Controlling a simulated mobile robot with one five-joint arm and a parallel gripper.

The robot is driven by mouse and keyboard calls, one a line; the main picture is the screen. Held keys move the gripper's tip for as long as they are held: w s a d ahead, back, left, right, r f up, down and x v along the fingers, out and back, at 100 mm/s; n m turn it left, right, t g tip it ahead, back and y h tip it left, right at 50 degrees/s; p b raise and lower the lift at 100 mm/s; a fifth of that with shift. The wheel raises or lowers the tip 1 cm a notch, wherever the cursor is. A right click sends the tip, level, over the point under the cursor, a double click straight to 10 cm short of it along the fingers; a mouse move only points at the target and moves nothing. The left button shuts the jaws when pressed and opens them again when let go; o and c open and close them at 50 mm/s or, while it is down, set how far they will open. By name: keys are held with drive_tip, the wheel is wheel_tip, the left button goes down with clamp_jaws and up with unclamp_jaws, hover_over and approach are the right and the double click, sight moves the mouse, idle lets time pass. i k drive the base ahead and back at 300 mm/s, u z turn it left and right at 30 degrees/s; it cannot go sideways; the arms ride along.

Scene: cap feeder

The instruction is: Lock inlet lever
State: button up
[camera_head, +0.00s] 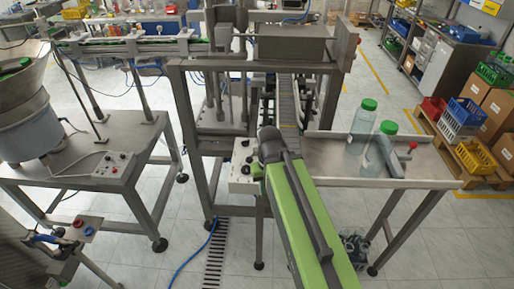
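I cannot tell for sure which part is the inlet lever. A small red handle (412,146) sticks up beside a grey cylindrical part (395,164) on the right-hand metal tray table (435,176), next to two clear bottles with green caps (368,105). Another small red knob (358,40) shows at the upper right end of the machine frame (185,95). Both are too small to read their locked or unlocked position. My gripper is not recognisable in this view.
A green conveyor (318,222) with a dark rail runs from the frame toward me. A hopper (25,110) stands on a metal table at left. A small bench at lower left holds a plier-like tool (40,239). Crates and boxes stand far right. Tiled floor is free at lower right.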

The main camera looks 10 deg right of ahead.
sight(249, 160)
drive_tip(key=u, duration=2.25)
drive_tip(key=k, duration=0.8)
drive_tip(key=z, duration=0.9)
drive_tip(key=i, duration=1)
drive_tip(key=u, duration=0.1)
